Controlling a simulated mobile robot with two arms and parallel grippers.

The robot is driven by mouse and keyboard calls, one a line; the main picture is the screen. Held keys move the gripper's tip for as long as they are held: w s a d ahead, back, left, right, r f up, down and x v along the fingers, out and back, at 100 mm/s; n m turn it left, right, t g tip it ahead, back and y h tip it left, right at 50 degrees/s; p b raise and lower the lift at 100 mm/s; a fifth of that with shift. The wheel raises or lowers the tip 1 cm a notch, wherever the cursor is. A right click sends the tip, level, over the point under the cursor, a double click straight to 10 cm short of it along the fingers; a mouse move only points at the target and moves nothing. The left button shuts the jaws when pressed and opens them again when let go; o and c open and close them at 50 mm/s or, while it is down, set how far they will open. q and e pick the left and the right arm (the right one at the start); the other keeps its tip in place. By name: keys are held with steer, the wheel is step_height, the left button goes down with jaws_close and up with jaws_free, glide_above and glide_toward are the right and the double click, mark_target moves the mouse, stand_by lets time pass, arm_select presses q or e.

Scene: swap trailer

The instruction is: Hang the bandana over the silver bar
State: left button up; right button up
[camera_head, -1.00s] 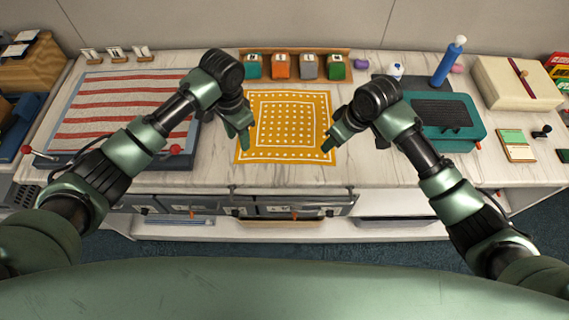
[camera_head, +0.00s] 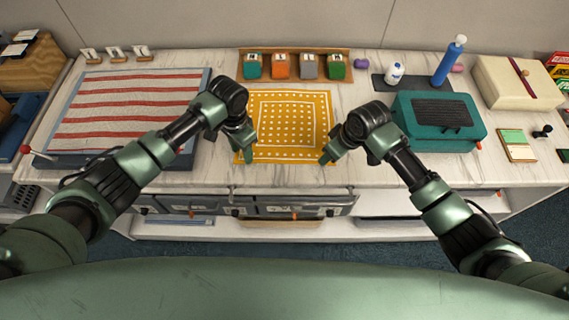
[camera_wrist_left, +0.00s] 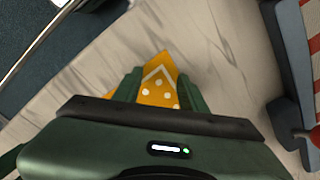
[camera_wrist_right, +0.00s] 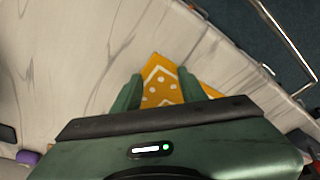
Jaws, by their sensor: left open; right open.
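The yellow bandana (camera_head: 290,118) with white dots and border lines lies flat on the marble counter. My left gripper (camera_head: 246,157) is open at its near left corner; the left wrist view shows the corner (camera_wrist_left: 158,88) between the fingers. My right gripper (camera_head: 326,158) is open at the near right corner, which shows between its fingers in the right wrist view (camera_wrist_right: 160,85). I cannot tell whether the fingers touch the cloth. The silver bar (camera_head: 290,191) runs along the counter's front edge, and part of it shows in both wrist views (camera_wrist_left: 38,42) (camera_wrist_right: 284,38).
A striped press (camera_head: 120,115) stands left of the bandana and a teal machine (camera_head: 440,135) right of it. Several small pots in a wooden rack (camera_head: 294,52) stand behind. A blue bottle (camera_head: 448,62) stands at back right. Bare marble lies before the bandana.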

arm_select(q)
steer(key=shift+c, duration=0.3)
arm_select(e)
steer(key=shift+c, duration=0.3)
arm_select(q)
jaws_close()
arm_select(e)
jaws_close()
arm_select(q)
steer(key=shift+a, duration=0.1)
arm_select(e)
steer(key=shift+d+f, duration=0.1)
arm_select(q)
steer(key=shift+r, duration=0.1)
arm_select(e)
steer(key=shift+r, duration=0.2)
